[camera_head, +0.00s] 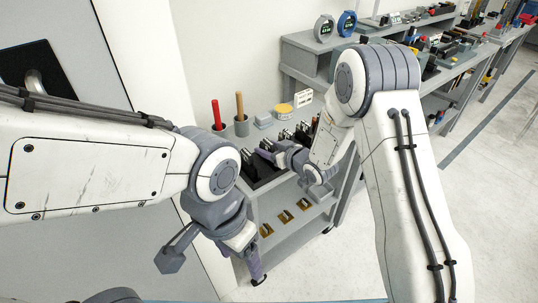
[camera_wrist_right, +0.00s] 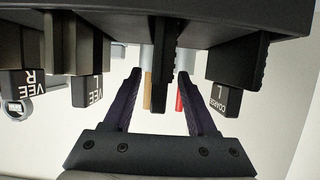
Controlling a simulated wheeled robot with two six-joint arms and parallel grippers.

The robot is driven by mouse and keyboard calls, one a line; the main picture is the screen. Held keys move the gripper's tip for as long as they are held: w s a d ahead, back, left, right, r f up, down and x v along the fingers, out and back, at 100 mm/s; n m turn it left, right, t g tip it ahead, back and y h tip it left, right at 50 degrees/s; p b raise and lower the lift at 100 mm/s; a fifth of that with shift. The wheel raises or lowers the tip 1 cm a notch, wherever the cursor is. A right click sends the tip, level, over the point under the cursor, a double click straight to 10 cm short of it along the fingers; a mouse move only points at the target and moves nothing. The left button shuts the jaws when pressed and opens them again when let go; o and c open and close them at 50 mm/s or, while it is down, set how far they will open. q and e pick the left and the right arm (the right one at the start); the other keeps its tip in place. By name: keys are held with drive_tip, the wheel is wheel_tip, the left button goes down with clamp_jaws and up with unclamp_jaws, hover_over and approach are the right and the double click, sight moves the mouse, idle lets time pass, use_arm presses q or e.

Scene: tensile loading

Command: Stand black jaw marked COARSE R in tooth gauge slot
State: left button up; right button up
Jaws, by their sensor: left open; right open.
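My right gripper (camera_wrist_right: 160,76) is open, with its two dark fingers on either side of a black toothed jaw (camera_wrist_right: 163,50) in the right wrist view. No label shows on that jaw, and I cannot tell whether the fingers touch it. Jaws marked COARSE L (camera_wrist_right: 226,97), VEE L (camera_wrist_right: 88,90) and VEE R (camera_wrist_right: 27,83) stand beside it, upside down in this view. In the head view my right gripper (camera_head: 268,154) is at the black jaw rack (camera_head: 262,178) on the grey cart. My left gripper (camera_head: 256,272) is open, low beside the cart. I cannot make out the tooth gauge slot.
A red-handled tool (camera_head: 216,114) and a wooden-handled tool (camera_head: 239,105) stand in cups at the cart's back. A yellow round item (camera_head: 283,109) and a small sign (camera_head: 303,97) are nearby. Brass pieces (camera_head: 284,216) lie on the lower shelf. Floor at right is clear.

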clamp_jaws()
idle(1.4)
drive_tip(key=shift+w+r, duration=0.1)
drive_tip(key=shift+r, duration=0.15)
